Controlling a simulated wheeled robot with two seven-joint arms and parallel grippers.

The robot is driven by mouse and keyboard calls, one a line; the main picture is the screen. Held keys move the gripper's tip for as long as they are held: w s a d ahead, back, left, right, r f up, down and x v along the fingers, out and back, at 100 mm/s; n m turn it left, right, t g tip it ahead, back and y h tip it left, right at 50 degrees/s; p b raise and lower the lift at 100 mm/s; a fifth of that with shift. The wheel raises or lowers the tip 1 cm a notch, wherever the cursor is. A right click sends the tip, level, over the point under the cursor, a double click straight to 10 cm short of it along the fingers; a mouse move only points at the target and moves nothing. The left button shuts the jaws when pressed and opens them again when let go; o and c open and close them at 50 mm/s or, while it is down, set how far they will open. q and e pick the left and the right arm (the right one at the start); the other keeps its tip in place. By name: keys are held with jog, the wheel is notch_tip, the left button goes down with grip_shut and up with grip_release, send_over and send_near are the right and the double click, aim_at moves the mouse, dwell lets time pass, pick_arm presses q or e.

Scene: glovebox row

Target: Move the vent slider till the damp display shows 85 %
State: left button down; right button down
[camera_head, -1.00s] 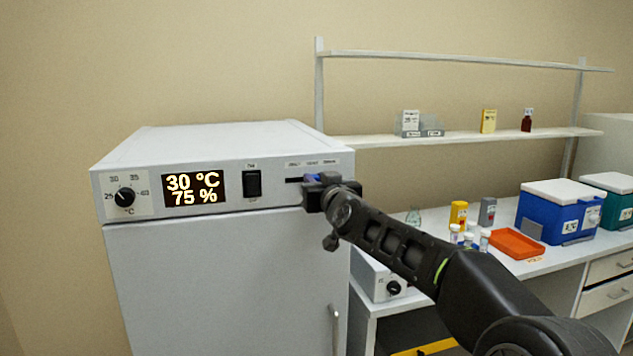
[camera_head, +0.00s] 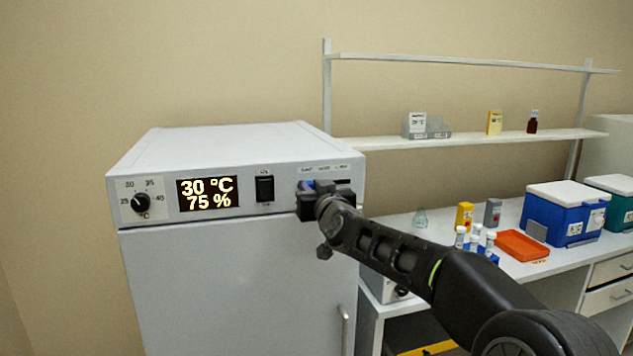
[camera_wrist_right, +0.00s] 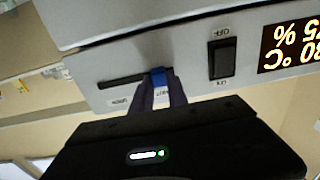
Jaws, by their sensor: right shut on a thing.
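The white cabinet (camera_head: 240,290) has a black display (camera_head: 208,193) that reads 30 °C and 75 %. The blue vent slider (camera_head: 307,185) sits in a horizontal slot at the upper right of its front panel. My right gripper (camera_head: 312,192) is shut on the slider and partly hides it. In the right wrist view, the slider (camera_wrist_right: 158,75) shows between the fingertips (camera_wrist_right: 161,92), at the end of the slot nearer the switch. The bare slot (camera_wrist_right: 110,83) runs left from it there. My left gripper is not in view.
Left of the slot are a black rocker switch (camera_head: 265,188) and a round temperature knob (camera_head: 141,203). A bench (camera_head: 480,262) at right holds vials, an orange tray (camera_head: 522,245) and a blue cool box (camera_head: 565,215). Wall shelves (camera_head: 470,137) hang above it.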

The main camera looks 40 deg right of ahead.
jog(key=shift+s+d, duration=0.1)
jog(key=shift+d, duration=0.2)
jog(key=c, duration=1.3)
grip_release()
jog(key=b+v, duration=0.1)
jog(key=v, duration=0.6)
jog(key=shift+s+a, duration=0.1)
jog(key=shift+s, duration=0.3)
